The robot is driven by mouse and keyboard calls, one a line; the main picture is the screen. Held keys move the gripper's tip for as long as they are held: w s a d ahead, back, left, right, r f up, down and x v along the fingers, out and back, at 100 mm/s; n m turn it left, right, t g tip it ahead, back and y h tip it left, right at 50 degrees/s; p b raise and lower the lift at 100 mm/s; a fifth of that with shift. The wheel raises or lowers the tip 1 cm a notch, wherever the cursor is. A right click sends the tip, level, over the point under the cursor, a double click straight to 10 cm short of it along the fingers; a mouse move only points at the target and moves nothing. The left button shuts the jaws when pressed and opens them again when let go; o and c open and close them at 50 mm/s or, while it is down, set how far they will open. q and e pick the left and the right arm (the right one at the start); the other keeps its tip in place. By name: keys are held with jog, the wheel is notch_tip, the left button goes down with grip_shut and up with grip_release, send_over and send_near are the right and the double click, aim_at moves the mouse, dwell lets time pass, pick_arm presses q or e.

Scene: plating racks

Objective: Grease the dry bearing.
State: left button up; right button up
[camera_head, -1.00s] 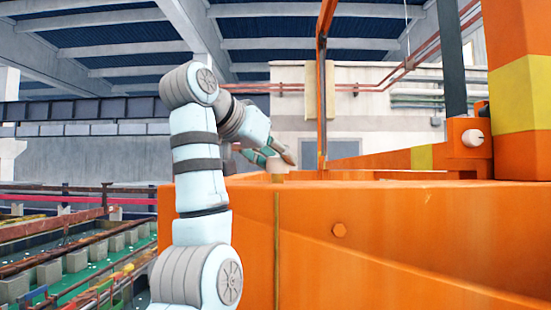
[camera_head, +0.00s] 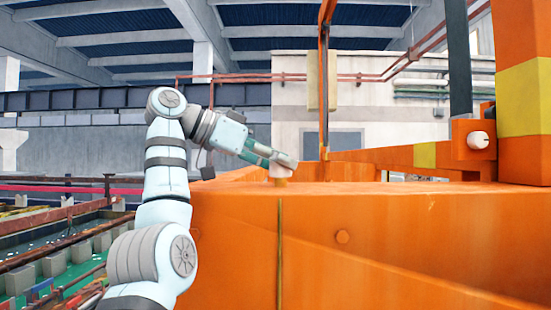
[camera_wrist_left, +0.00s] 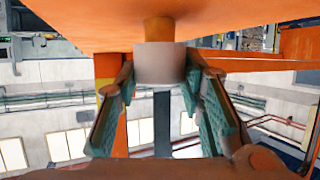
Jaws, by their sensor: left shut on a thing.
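A small pale grey cylindrical cap (camera_head: 281,171) sits on a short brass stem (camera_head: 281,181) at the top edge of the orange frame. My left gripper (camera_head: 283,163) reaches in from the left and is shut on this cap. In the left wrist view, the cap (camera_wrist_left: 160,62) lies between the two green-padded fingers, with the brass stem (camera_wrist_left: 158,28) joining it to the orange surface. A pale round end (camera_head: 478,140) sticks out of an orange bearing block (camera_head: 463,135) at the right. I cannot tell whether it is dry. My right gripper is not in view.
The large orange frame (camera_head: 400,225) fills the right, with a thin brass pipe (camera_head: 280,255) down its face. An orange and yellow post (camera_head: 525,90) stands at the right. Racks over green liquid (camera_head: 30,285) lie low at the left.

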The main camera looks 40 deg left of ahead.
pick_arm(q)
jog(key=shift+f, duration=0.2)
jog(key=o, duration=1)
jog(key=shift+w, duration=0.1)
jog(key=shift+o, duration=0.9)
jog(key=shift+w+d, duration=0.2)
jog(key=shift+w, duration=0.1)
jog(key=v, duration=0.8)
jog(key=shift+w, duration=0.1)
jog(key=shift+w, duration=0.1)
